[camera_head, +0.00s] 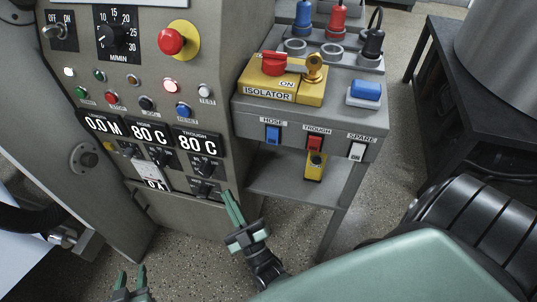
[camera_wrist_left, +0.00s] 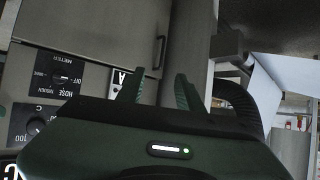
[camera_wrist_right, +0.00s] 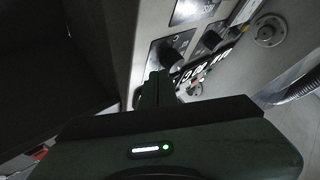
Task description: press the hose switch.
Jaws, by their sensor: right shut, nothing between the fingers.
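My left gripper (camera_head: 130,279) is open and empty at the bottom left of the head view. Its spread fingers show in the left wrist view (camera_wrist_left: 158,90). The hose switch is not seen in either wrist view.
A red trough switch (camera_head: 315,143) and a white spare switch (camera_head: 357,151) sit right of the blue one. A yellow isolator box (camera_head: 291,86) is above. The control panel's knobs and displays (camera_head: 148,136) stand left. A black table (camera_head: 480,110) is at right.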

